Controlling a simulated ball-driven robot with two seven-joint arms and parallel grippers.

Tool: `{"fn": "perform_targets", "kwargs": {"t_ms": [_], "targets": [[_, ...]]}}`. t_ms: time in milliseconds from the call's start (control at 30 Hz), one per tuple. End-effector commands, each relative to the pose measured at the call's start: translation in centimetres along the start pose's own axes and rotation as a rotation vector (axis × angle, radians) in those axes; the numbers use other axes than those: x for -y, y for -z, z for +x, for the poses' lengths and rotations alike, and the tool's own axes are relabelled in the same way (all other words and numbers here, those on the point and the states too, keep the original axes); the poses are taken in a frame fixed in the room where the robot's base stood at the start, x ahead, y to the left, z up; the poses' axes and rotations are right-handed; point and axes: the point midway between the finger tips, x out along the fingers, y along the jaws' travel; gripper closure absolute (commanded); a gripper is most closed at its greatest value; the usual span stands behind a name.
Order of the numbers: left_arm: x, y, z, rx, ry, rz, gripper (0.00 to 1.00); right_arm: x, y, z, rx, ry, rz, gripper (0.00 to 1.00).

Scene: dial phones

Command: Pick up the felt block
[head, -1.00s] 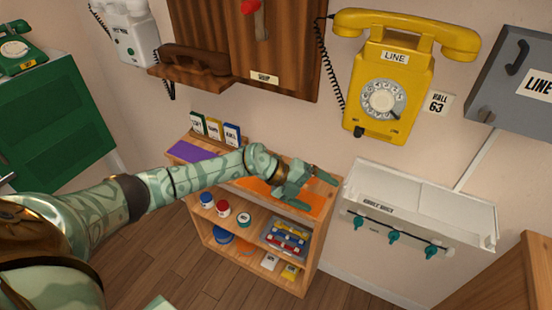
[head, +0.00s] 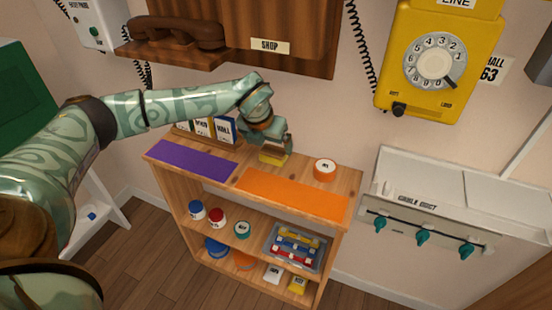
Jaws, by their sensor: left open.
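My left gripper (head: 274,149) is over the back of the wooden shelf's top, pointing down with its jaws open. Directly at its fingers is a small block with a yellow lower part (head: 273,159), which looks like the felt block. It rests on the shelf top behind the gap between the purple and orange mats. The fingers hide its upper part, and I cannot tell whether they touch it. My right gripper is not in view.
The wooden shelf (head: 352,192) has a purple mat (head: 190,159) and an orange mat (head: 290,193) on top. An orange roll (head: 325,169) stands right of the gripper, upright cards (head: 222,129) left of it. A cable duct (head: 420,208) is at right.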

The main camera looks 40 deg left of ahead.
Motion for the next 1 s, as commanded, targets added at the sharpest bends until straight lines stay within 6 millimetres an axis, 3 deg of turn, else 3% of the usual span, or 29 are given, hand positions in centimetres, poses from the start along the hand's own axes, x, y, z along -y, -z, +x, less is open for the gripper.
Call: {"fn": "perform_targets", "kwargs": {"t_ms": [33, 200, 533, 567, 700, 733, 1000], "targets": [[0.1, 0.0, 1.3, -0.004, -0.001, 0.001, 0.06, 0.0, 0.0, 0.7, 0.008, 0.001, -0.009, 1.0], [0.3, -0.4, 4.2, -0.007, 0.0, 0.001, 0.06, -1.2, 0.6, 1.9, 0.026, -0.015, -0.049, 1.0], [0.3, -0.7, 4.6, 0.001, 0.002, 0.001, 0.06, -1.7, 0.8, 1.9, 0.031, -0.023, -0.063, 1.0], [0.3, -0.7, 4.6, 0.001, 0.002, 0.001, 0.12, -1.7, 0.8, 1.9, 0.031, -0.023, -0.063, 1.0], [0.3, -0.6, 4.6, 0.001, 0.002, 0.001, 0.51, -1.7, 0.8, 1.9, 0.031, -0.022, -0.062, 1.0], [0.3, -0.6, 4.6, 0.0, 0.002, 0.001, 0.56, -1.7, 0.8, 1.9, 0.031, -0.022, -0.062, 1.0], [0.3, -0.7, 4.6, 0.0, 0.002, 0.001, 0.56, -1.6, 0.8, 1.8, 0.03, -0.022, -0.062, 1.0]]}}
